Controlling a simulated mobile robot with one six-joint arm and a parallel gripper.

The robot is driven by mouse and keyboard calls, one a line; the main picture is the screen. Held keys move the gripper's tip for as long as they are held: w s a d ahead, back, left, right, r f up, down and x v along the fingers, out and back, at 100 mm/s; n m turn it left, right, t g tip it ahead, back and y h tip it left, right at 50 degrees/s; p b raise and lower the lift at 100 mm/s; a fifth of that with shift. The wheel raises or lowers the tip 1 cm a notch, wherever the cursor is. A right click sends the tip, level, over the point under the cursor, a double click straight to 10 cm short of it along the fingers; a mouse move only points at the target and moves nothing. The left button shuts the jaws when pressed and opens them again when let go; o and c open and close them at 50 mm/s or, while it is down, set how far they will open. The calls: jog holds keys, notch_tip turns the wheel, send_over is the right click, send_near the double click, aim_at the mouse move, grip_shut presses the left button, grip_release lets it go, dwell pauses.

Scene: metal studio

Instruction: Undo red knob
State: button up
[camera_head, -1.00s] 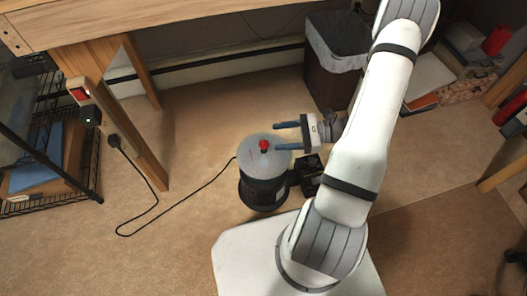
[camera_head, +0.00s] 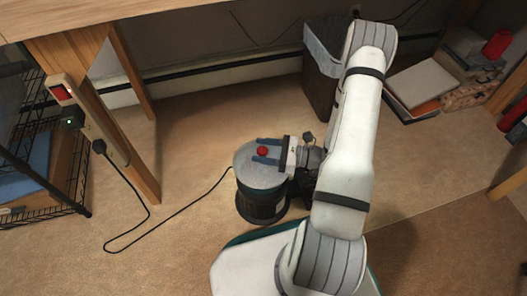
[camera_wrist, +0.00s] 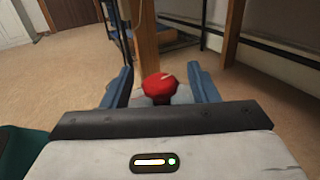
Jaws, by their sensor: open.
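The red knob (camera_head: 262,151) sits on top of a round machine (camera_head: 262,203) with a pale grey lid and a dark body, standing on the floor. My gripper (camera_head: 265,151) is open, low over the lid, with its two blue fingers on either side of the knob. In the wrist view the knob (camera_wrist: 159,85) is centred between the fingers (camera_wrist: 158,84), with a visible gap on each side. The knob's lower part is partly hidden behind the gripper body.
A black cord (camera_head: 172,229) runs from the machine over the floor to a plug on the wooden table leg (camera_head: 105,125). A lined bin (camera_head: 322,75) stands behind. A wire rack (camera_head: 45,150) is at left. Open carpet lies left of the machine.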

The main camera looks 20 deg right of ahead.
jog(key=shift+a, duration=0.15)
jog(key=shift+c, duration=0.4)
jog(key=c, duration=0.9)
